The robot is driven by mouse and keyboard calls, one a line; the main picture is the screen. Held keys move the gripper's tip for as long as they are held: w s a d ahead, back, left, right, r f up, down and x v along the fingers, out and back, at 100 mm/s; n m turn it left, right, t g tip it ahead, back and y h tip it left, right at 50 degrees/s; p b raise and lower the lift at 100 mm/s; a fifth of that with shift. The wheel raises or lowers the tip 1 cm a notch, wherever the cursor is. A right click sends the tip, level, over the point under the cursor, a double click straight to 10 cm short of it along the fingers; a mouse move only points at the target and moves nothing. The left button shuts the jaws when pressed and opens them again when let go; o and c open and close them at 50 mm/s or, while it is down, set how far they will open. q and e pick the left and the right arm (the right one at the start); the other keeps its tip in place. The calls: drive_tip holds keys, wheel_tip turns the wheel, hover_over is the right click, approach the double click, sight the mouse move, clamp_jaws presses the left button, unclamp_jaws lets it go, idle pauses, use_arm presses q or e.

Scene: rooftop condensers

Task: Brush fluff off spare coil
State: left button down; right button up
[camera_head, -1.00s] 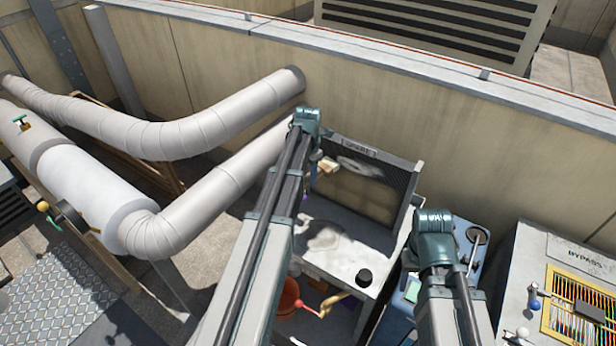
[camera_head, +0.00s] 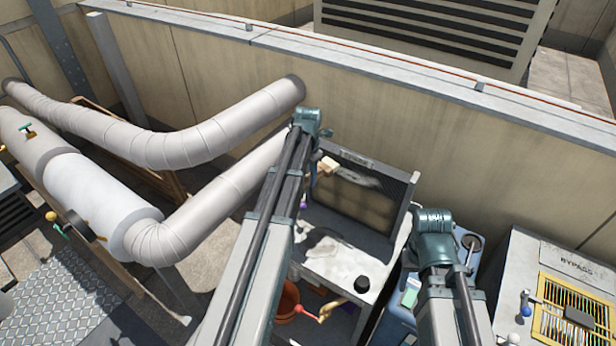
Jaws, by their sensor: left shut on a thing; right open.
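The spare coil (camera_head: 358,205) is a dark framed panel with a label along its top edge. It stands upright at the back of a pale bench (camera_head: 345,262). A light grey fluff patch (camera_head: 360,179) shows across its upper part. A tan brush block (camera_head: 328,164) is at the coil's upper left. My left gripper (camera_head: 315,178) is shut on it, mostly hidden behind my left arm. I cannot tell whether the brush touches the coil. My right arm is at the lower right, its gripper out of sight.
Whitish patches lie on the bench top, with a small black round thing (camera_head: 362,284) at its front. An orange bucket (camera_head: 287,300) is below. A blue cart (camera_head: 468,255) and a bypass panel (camera_head: 570,265) stand right. Large pipes (camera_head: 190,225) run left.

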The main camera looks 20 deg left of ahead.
use_arm(q)
drive_tip(key=shift+s, duration=0.1)
drive_tip(key=shift+s+a, duration=0.15)
drive_tip(key=shift+s, duration=0.7)
drive_tip(key=shift+f, duration=0.1)
drive_tip(key=d, duration=0.1)
drive_tip(key=d+f+b, duration=0.2)
drive_tip(key=d, duration=0.1)
drive_tip(key=shift+s+d, duration=0.1)
drive_tip(key=shift+s, duration=0.2)
drive_tip(key=shift+w+d, duration=0.1)
drive_tip(key=shift+w, duration=0.85)
idle(0.5)
wheel_tip(320, 180, up, 2)
drive_tip(key=shift+r+p, duration=0.1)
drive_tip(key=shift+p, duration=0.9)
